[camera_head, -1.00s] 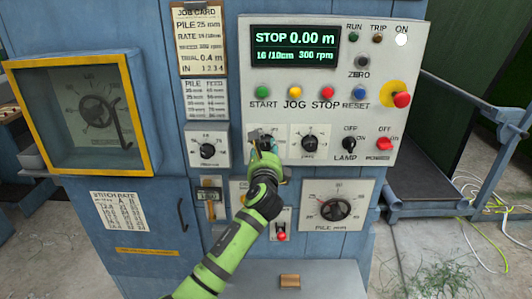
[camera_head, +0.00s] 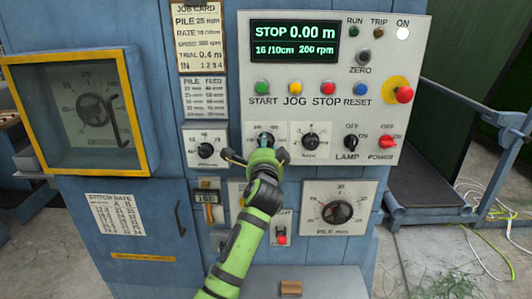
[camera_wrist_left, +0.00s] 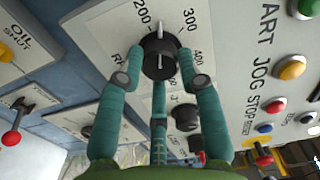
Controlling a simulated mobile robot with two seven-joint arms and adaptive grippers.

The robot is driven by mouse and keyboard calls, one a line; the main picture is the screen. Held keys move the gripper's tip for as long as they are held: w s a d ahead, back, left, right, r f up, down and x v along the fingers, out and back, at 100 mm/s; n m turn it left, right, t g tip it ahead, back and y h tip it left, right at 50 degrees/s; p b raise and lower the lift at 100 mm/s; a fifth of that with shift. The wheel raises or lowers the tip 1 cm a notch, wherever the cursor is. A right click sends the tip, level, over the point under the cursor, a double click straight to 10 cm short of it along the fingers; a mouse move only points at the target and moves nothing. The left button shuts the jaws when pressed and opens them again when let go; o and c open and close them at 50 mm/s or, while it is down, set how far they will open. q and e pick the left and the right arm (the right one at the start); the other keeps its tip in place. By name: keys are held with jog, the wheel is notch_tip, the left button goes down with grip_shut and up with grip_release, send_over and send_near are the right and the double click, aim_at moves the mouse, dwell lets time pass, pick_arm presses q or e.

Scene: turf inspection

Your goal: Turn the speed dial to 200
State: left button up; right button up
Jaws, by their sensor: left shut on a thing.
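The speed dial is a black knob (camera_wrist_left: 160,56) with a white pointer line, on a white panel marked 200, 300 and 400. In the head view the dial's plate (camera_head: 251,131) is mostly hidden behind my gripper. My left gripper (camera_head: 262,146) is shut on the knob, with its teal fingers (camera_wrist_left: 160,80) on both sides of it. The display (camera_head: 295,41) reads STOP, 0.00 m, 16/10cm and 200 rpm. My right gripper is not in view.
A similar knob (camera_head: 310,141) is close to the right, and another (camera_head: 206,150) to the left. Above are the START (camera_head: 262,87), JOG (camera_head: 295,88) and STOP (camera_head: 327,89) buttons. The PILE mm dial (camera_head: 337,211) is below right. A glass-fronted box (camera_head: 150,110) stands at left.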

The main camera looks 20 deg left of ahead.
pick_arm(q)
jog(key=shift+r+n+b, duration=0.15)
jog(key=shift+n+b, duration=0.55)
jog(key=shift+n, duration=1.3)
jog(key=o, duration=1.1)
jog(key=shift+a, duration=0.1)
jog(key=shift+o, duration=0.2)
jog(key=v, duration=1.2)
